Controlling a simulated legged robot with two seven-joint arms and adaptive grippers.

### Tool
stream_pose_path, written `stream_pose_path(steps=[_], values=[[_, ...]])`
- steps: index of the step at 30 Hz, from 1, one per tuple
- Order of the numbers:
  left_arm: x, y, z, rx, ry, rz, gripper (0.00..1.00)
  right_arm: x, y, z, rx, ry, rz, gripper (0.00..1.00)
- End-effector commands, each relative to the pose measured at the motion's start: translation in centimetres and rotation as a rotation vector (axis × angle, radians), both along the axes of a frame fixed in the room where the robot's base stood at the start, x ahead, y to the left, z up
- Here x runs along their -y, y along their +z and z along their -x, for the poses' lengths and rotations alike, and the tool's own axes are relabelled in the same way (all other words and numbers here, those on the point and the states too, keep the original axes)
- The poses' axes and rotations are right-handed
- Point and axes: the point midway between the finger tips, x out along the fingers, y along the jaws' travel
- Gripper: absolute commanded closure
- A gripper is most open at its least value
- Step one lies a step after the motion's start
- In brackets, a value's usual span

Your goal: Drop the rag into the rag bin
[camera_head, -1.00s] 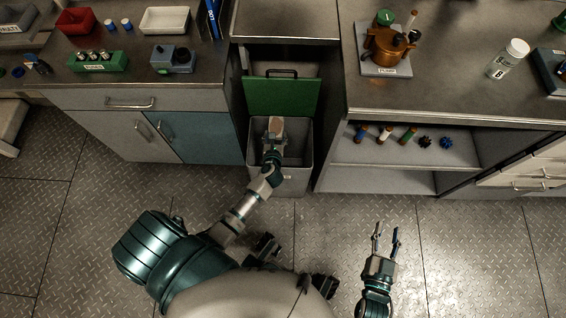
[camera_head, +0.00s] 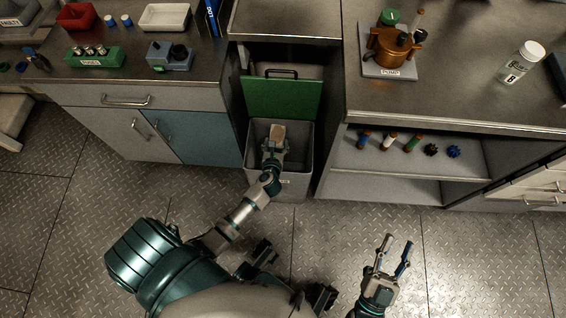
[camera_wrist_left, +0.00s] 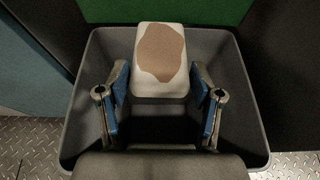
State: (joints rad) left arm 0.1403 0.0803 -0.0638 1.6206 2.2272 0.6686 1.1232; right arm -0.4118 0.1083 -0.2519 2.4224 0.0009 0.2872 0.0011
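The rag (camera_head: 277,131) is a pale, block-like piece with a brown patch. My left gripper (camera_head: 272,148) and the rag are over the bin's opening. The rag hides part of the far rim. My right gripper (camera_head: 396,256) is open and empty above the floor at the lower right.
A green panel (camera_head: 285,98) with a handle stands upright behind the bin. Cabinets flank the bin: a blue door (camera_head: 190,135) to the left and an open shelf (camera_head: 400,165) to the right. The floor (camera_head: 330,230) in front is clear.

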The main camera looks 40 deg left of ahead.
Motion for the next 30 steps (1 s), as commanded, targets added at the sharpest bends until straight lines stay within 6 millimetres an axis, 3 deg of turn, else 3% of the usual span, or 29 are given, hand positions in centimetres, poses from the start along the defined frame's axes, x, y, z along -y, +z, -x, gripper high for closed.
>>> stream_pose_path(steps=[1, 2, 14, 30], values=[[-0.1, 0.0, 0.0, 0.000, 0.000, 0.000, 0.16, -0.1, 0.0, -0.1, -0.001, 0.000, 0.000, 0.60], [-0.1, 0.0, 0.0, 0.000, 0.000, 0.000, 0.09, -0.1, 0.0, -0.2, -0.001, 0.000, 0.000, 0.60], [0.2, 0.1, 0.4, -0.001, 0.000, 0.001, 0.09, -0.1, 0.0, 0.0, 0.000, 0.001, -0.002, 0.60], [4.6, 3.7, 8.6, -0.003, 0.001, 0.004, 0.09, -0.2, 0.0, 0.0, -0.001, 0.000, 0.000, 0.60]])
